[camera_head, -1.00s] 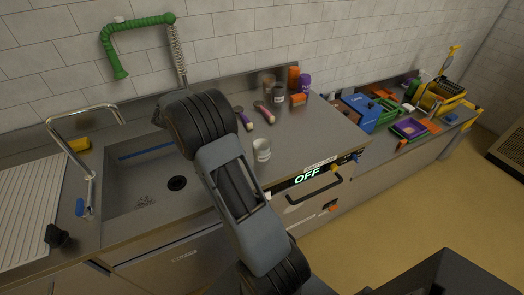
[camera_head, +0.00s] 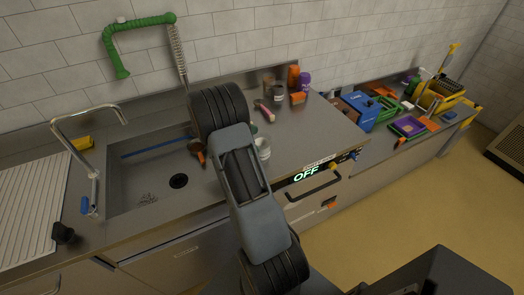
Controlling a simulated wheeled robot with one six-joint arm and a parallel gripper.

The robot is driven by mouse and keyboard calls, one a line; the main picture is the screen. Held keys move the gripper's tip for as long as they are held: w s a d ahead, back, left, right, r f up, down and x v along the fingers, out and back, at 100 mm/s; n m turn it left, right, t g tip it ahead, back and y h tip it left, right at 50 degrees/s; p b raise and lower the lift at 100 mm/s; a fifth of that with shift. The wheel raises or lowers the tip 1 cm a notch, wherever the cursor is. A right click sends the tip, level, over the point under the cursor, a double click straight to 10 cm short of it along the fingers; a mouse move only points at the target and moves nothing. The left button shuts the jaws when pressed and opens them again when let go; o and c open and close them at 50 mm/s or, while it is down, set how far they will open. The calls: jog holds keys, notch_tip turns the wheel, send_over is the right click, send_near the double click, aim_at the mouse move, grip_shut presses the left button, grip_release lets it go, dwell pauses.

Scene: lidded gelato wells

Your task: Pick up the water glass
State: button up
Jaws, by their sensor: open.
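A clear glass (camera_head: 264,153), which looks like the water glass, stands upright on the steel counter (camera_head: 315,128), right of the sink and near the front edge. My dark arm passes in front of its left side, so part of it is hidden. My gripper cannot be made out; the arm's upper joint covers the area behind it. The glass stands on the counter with nothing seen holding it.
Cups (camera_head: 279,93), an orange block (camera_head: 298,98) and a pink-handled tool (camera_head: 265,112) stand behind the glass. A blue box (camera_head: 358,110) is farther right.

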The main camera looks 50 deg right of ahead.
aim_at(262, 141)
jog(key=shift+p+x, duration=0.4)
jog(key=shift+x, duration=1.5)
jog(key=c, duration=1.3)
